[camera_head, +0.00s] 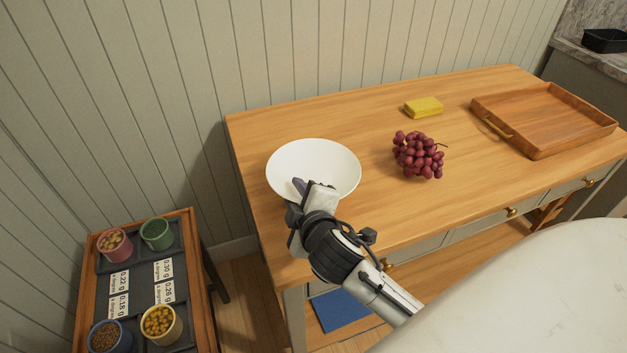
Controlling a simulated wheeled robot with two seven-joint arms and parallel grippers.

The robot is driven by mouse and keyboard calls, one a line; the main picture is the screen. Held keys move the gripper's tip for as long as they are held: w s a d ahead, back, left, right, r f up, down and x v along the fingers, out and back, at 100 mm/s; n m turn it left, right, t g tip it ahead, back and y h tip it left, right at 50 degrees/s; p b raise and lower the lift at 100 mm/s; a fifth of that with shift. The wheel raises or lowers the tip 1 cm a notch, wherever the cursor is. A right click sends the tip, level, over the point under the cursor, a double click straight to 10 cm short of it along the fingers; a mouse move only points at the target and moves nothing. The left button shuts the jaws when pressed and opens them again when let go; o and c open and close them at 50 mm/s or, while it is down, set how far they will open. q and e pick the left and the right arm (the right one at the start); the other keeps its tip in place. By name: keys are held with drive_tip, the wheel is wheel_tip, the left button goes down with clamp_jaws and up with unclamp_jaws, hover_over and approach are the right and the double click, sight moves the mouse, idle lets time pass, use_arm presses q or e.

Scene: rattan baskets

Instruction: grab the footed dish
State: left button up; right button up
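A wide, shallow white dish (313,162) stands upright on the left part of the wooden table (370,122). Its foot, if it has one, is hidden beneath the bowl. The fingertips overlap the rim in the picture. Whether they touch it or are closed on it cannot be told.
Red grapes (418,156) lie right of the dish. A yellow block (423,107) and a wooden tray (541,149) are farther right. A low stand (92,285) with several small cups is at lower left. The panelled wall is behind the table.

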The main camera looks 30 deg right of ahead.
drive_tip(key=shift+w, duration=0.2)
drive_tip(key=shift+f, duration=0.1)
clamp_jaws()
idle(1.1)
